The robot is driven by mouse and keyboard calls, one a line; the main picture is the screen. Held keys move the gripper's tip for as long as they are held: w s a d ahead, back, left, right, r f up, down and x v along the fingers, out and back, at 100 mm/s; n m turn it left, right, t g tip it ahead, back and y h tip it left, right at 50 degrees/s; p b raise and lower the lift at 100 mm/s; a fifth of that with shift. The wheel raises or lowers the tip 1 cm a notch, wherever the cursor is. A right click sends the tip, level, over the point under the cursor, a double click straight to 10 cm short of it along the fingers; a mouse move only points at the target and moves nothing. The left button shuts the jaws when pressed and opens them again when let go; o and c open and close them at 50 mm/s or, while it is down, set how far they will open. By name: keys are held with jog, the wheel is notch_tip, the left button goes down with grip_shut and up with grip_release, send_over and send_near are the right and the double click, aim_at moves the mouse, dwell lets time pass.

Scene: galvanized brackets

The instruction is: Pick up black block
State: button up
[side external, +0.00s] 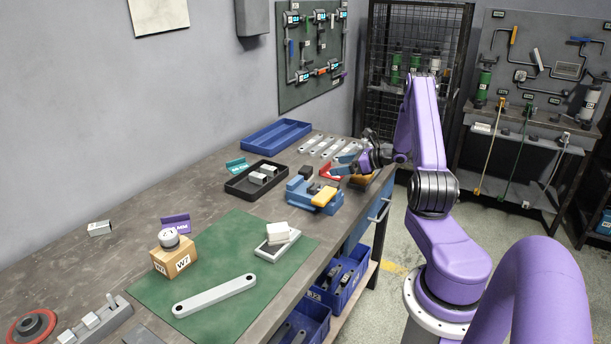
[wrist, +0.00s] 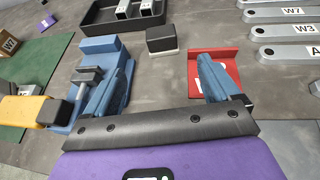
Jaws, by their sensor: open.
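The black block (wrist: 162,39), dark on top with a pale lower part, stands on the workbench in the wrist view. It lies ahead of my gripper (wrist: 160,78), roughly between the lines of the two blue fingers and apart from both. In the side view the block (side external: 306,171) is small, just behind the blue vise. There my gripper (side external: 343,164) is low over the bench's right part, to the right of the block. The fingers are wide apart with nothing between them.
A blue vise (wrist: 100,62) with a yellow part (wrist: 28,112) stands left of the block. A red bracket (wrist: 222,66) lies near the right finger. A black tray (wrist: 92,18) is beyond, and labelled grey bars (wrist: 284,31) lie right. Bare bench lies between the fingers.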

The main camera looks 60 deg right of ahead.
aim_at(311, 170)
jog(key=x, duration=1.4)
jog(key=shift+w+f, duration=0.1)
jog(key=shift+w, duration=0.25)
jog(key=c, duration=1.1)
